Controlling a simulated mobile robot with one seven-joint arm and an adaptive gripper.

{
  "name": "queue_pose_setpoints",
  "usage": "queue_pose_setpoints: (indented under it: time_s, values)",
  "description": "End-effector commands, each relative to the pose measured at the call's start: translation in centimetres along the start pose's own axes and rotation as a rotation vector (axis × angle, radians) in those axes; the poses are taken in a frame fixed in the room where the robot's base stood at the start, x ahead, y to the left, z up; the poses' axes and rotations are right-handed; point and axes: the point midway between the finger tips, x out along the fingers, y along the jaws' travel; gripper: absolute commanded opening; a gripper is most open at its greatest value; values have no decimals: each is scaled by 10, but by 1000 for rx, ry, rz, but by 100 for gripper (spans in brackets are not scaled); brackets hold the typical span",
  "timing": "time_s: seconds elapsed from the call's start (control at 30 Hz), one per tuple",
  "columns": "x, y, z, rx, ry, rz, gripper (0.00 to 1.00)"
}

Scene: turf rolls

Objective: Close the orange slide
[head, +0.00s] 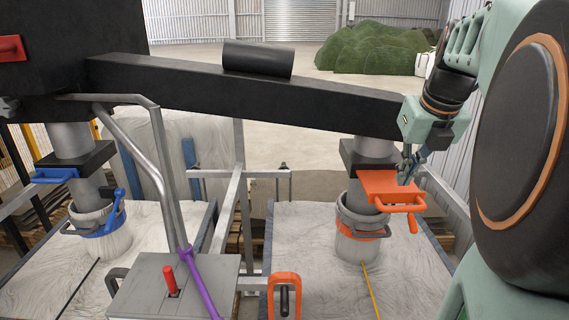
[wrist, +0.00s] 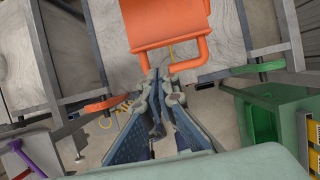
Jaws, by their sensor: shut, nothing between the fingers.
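The orange slide (head: 385,188) is a flat plate with a loop handle, sticking out from the black block on the right-hand pipe. In the wrist view the orange slide (wrist: 160,18) fills the top middle, and its handle (wrist: 203,52) bends around at the right. My gripper (head: 408,176) is at the slide's right side in the head view. In the wrist view my gripper (wrist: 160,80) has its fingertips together just below the plate and beside the handle's left end. Nothing is between the fingers. I cannot tell whether they touch the handle.
A blue slide (head: 55,176) sits on the left pipe. An orange-banded bag collar (head: 362,222) hangs below the orange slide, over a white bag (head: 310,250). A black beam (head: 240,95) runs above. A control box (head: 175,285) with a red lever stands in front.

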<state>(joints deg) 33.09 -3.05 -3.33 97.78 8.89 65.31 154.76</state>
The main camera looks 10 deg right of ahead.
Motion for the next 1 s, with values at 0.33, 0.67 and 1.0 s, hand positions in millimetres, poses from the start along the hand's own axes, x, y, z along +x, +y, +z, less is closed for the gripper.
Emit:
queue_pose_setpoints:
  time_s: [0.33, 0.67, 1.0]
  values:
    - [59, 1, -1, 1, 5, 3, 0]
    - [95, 0, 0, 1, 0, 2, 0]
    - [97, 1, 0, 0, 0, 1, 0]
